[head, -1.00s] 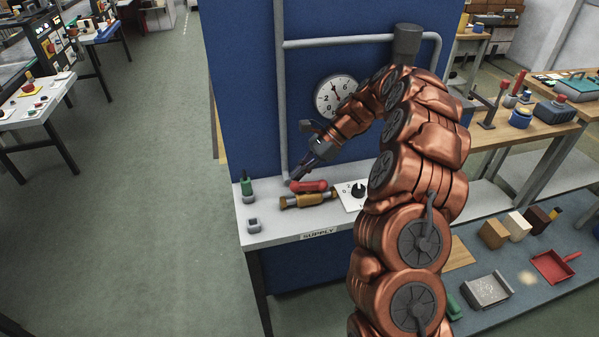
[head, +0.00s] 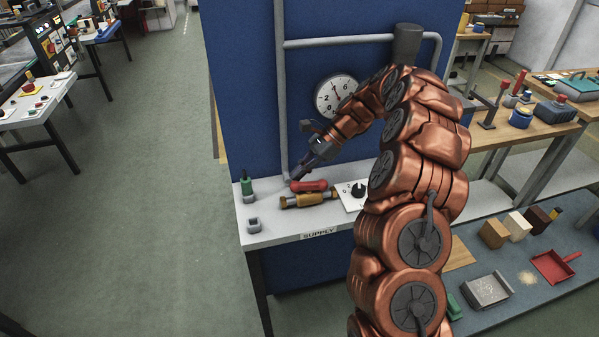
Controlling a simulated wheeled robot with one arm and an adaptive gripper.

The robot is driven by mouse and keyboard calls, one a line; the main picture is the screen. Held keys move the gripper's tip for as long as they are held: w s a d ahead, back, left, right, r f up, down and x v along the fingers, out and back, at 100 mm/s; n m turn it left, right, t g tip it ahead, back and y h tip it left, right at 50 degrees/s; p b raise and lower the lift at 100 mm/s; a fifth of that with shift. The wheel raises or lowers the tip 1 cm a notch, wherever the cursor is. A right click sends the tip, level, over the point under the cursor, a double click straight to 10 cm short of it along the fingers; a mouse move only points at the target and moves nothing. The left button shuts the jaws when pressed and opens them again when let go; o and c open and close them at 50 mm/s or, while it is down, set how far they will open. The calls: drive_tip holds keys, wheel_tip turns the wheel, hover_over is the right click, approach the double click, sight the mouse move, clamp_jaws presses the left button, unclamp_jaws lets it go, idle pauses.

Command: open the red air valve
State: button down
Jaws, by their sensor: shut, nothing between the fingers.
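The red air valve (head: 311,186) shows as a red handle lying roughly level at the back of the white supply shelf (head: 285,233), at the foot of a grey vertical pipe (head: 281,95). My gripper (head: 296,177) points down and to the left from my arm. Its fingers are shut and empty, with the tips at or just above the left end of the red handle. I cannot tell whether they touch it.
A green bottle-like part (head: 246,187) and a small grey block (head: 253,224) stand left on the shelf. A white plate with a black knob (head: 358,190) is to the right. A round gauge (head: 336,97) hangs on the blue panel (head: 240,100) behind.

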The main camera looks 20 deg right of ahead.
idle(0.4)
drive_tip(key=v, duration=0.7)
drive_tip(key=shift+d+r, duration=0.15)
drive_tip(key=shift+d, duration=0.05)
drive_tip(key=shift+a, duration=0.1)
idle(0.3)
